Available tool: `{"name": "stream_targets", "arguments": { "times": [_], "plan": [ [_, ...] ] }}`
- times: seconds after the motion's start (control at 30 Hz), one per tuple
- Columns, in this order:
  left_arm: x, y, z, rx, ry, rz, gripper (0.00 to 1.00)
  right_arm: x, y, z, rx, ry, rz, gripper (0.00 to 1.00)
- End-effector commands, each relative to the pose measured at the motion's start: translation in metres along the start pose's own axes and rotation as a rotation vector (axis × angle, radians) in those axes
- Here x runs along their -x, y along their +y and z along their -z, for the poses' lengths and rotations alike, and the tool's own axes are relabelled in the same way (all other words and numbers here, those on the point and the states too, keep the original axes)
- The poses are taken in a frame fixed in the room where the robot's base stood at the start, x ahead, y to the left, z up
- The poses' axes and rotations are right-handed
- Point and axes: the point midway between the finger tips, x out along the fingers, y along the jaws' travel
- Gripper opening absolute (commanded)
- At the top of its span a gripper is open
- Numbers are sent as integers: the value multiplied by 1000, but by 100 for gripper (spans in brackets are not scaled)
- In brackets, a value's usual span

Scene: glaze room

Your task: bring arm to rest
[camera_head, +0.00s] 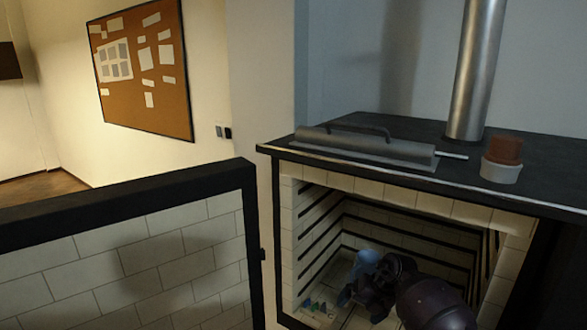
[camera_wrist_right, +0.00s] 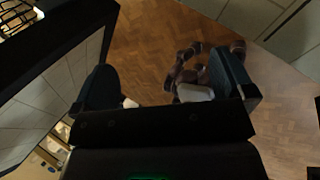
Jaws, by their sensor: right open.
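My right arm comes in from the lower right in the head view, with its dark gripper (camera_head: 352,294) in front of the open kiln (camera_head: 459,202). A blue object (camera_head: 367,264) shows just behind the gripper in the head view. The arm partly covers it, and I cannot tell whether they touch. My left gripper is not in view.
The kiln door (camera_head: 130,255) stands open at the left, with a black frame and white bricks. Small coloured pieces (camera_head: 318,306) lie on the kiln floor. A grey tool (camera_head: 365,146) and a white pot with a reddish-brown top (camera_head: 501,172) are on the kiln top.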

Motion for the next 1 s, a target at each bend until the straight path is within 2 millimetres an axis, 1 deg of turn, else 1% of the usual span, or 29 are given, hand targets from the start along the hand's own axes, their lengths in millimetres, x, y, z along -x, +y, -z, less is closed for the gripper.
{"name": "stream_targets", "arguments": {
  "times": [0.03,0.1,0.2,0.33,0.47,0.57,0.67,0.77,0.87,0.9,0.97,1.0],
  "plan": [
    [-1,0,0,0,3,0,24,-13,2,13,-14,-10,-86,100],
    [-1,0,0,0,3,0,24,-24,10,27,-38,-35,-218,100],
    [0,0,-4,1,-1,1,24,-34,21,48,-100,-82,-416,100],
    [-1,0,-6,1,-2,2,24,-35,27,72,-219,-156,-656,100],
    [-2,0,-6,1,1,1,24,-26,24,93,-380,-241,-869,100],
    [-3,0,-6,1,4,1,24,-16,12,108,-532,-309,-1011,100],
    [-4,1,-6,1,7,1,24,-6,-6,123,-704,-379,-1130,100],
    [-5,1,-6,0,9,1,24,3,-30,139,-894,-445,-1224,100],
    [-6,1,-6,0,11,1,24,10,-58,158,-1100,-506,-1292,100],
    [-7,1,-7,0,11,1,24,12,-70,167,-1187,-527,-1311,100],
    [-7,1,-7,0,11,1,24,14,-89,182,-1319,-556,-1332,100],
    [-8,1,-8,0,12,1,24,14,-101,192,-1410,-572,-1341,100]
  ]
}}
